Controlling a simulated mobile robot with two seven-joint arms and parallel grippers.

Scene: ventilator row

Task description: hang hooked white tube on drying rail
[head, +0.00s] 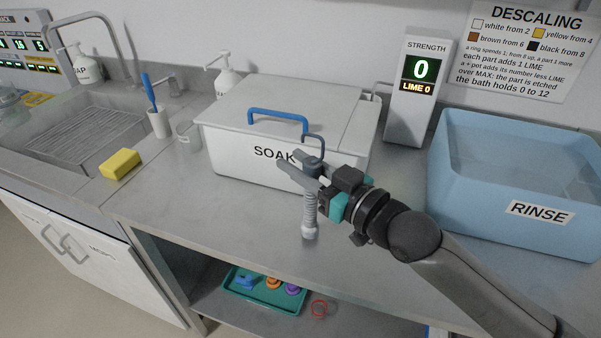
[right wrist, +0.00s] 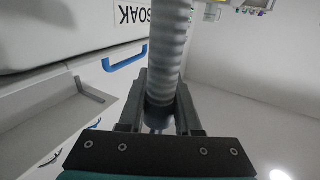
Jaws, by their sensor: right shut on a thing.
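My right gripper (head: 302,170) is shut on the hooked white tube (head: 310,212), in front of the SOAK box. The tube is pale and ribbed, upright, with a white lower end. A dark grey hook (head: 315,138) rises above the fingers at its upper end. In the right wrist view the ribbed tube (right wrist: 168,55) stands between the two fingers (right wrist: 160,110). I cannot tell whether its lower end touches the counter. I cannot make out a drying rail in either view. My left gripper is not in view.
The white SOAK box (head: 225,140) has a lid with a blue handle (head: 278,120). A blue RINSE tub (head: 455,195) stands right, the STRENGTH display (head: 410,90) behind. A yellow sponge (head: 120,163) and brush cup (head: 158,124) are left. The counter's front left part is clear.

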